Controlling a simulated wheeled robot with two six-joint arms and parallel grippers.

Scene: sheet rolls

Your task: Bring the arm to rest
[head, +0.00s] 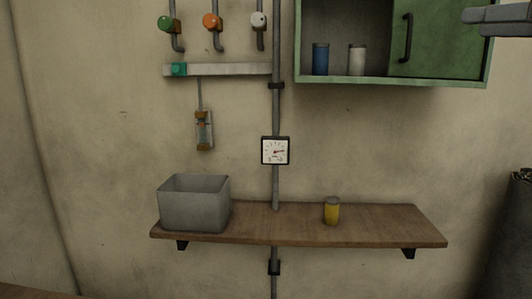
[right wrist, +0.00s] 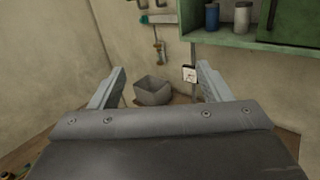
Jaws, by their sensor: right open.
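My right gripper (right wrist: 160,85) is open and empty in the right wrist view, with its two grey fingers spread wide. In the head view the right gripper (head: 497,20) shows at the top right edge, in front of the green cabinet's right side. It touches nothing that I can see. My left gripper is in neither view.
A wooden shelf (head: 380,224) holds a grey bin (head: 194,211) and a yellow can (head: 331,212). A green cabinet (head: 440,45) holds a blue can (head: 320,60) and a white can (head: 357,61). A gauge (head: 275,151) sits on a vertical pipe.

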